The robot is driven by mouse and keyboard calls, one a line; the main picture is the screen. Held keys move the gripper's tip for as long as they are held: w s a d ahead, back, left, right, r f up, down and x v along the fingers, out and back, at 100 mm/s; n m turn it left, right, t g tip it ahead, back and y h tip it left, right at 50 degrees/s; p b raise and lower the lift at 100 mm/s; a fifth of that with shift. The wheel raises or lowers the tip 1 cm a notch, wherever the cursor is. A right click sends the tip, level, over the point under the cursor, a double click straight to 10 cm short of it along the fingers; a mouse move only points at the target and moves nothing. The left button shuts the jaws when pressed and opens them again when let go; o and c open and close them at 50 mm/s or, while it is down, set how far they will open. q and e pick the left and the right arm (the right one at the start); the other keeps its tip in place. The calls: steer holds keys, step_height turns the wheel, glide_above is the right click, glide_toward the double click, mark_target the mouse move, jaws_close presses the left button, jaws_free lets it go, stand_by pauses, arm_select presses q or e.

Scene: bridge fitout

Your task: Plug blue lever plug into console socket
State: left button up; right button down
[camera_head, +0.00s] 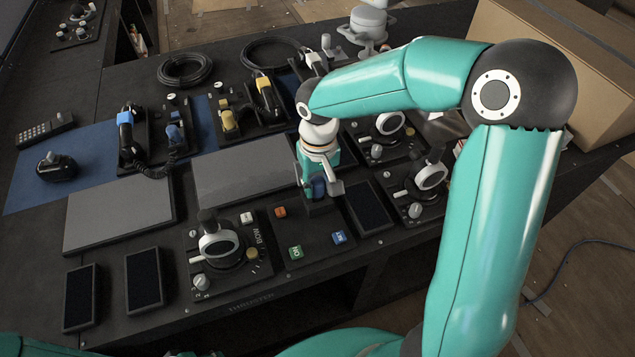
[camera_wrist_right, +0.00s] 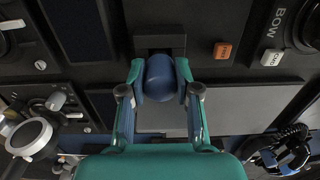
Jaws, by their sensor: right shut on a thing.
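The blue lever plug (camera_wrist_right: 160,76) is between the fingers of my right gripper (camera_wrist_right: 160,84), which is shut on its rounded blue head. In the head view a little of the blue plug (camera_head: 319,188) shows below my right gripper (camera_head: 320,184). The plug is over the far part of the middle console panel, at a dark square socket block (camera_wrist_right: 160,42). The lower end of the plug is hidden, so I cannot tell whether it is in the socket or just above it. My left gripper is not in view.
The middle panel carries an orange button (camera_head: 280,212), a green button (camera_head: 295,252) and a blue button (camera_head: 339,237). Lever units stand left (camera_head: 220,247) and right (camera_head: 428,178) of it. Grey flat panels (camera_head: 245,168) lie behind. A cardboard box (camera_head: 560,70) stands at the back right.

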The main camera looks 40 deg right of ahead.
steer(key=shift+f, duration=0.2)
steer(key=shift+f+b, duration=0.6)
steer(key=shift+b, duration=0.15)
steer(key=c, duration=0.7)
jaws_free()
steer(key=shift+c, duration=0.2)
steer(key=shift+r, duration=0.1)
step_height(320, 180, up, 12)
steer(key=shift+f, duration=0.1)
